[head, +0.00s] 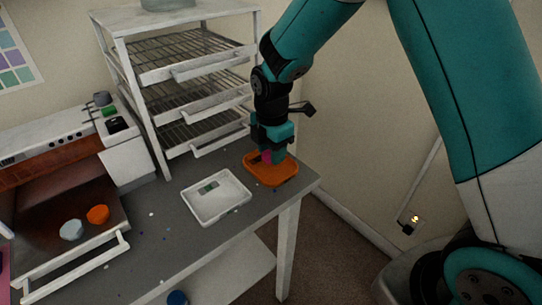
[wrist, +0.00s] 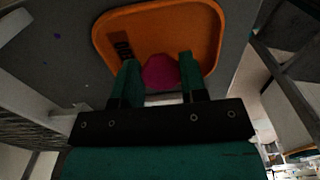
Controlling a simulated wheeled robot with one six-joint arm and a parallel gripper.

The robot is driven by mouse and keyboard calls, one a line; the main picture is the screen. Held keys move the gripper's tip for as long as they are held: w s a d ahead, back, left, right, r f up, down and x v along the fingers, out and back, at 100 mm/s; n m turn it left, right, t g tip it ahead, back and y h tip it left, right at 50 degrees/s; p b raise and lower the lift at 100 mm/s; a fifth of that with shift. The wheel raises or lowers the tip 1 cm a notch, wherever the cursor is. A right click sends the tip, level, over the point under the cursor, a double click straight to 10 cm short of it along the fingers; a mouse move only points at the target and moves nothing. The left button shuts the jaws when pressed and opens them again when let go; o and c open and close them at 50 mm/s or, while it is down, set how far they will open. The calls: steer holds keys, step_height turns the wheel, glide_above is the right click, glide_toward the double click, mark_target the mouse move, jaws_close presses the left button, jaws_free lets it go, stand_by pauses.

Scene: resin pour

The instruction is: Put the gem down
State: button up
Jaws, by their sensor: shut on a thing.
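A magenta gem (wrist: 160,72) sits between the two fingers of my gripper (wrist: 158,75), which is shut on it. In the head view the gem (head: 266,156) is partly hidden by the teal fingers of my gripper (head: 272,158). The gem is over the orange tray (head: 285,178), near one end of it. I cannot tell whether it touches the tray's floor. The orange tray also shows in the wrist view (wrist: 190,10), with a small dark mark inside it.
A white tray (head: 216,213) with a small greenish item stands left of the orange tray on the grey table (head: 165,215). A white rack (head: 158,145) with wire shelves stands behind. An orange cup (head: 98,214) and a pale cup (head: 71,230) sit at the left.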

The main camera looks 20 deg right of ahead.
steer(key=shift+f, duration=1.1)
steer(key=shift+f, duration=0.15)
steer(key=o, duration=0.9)
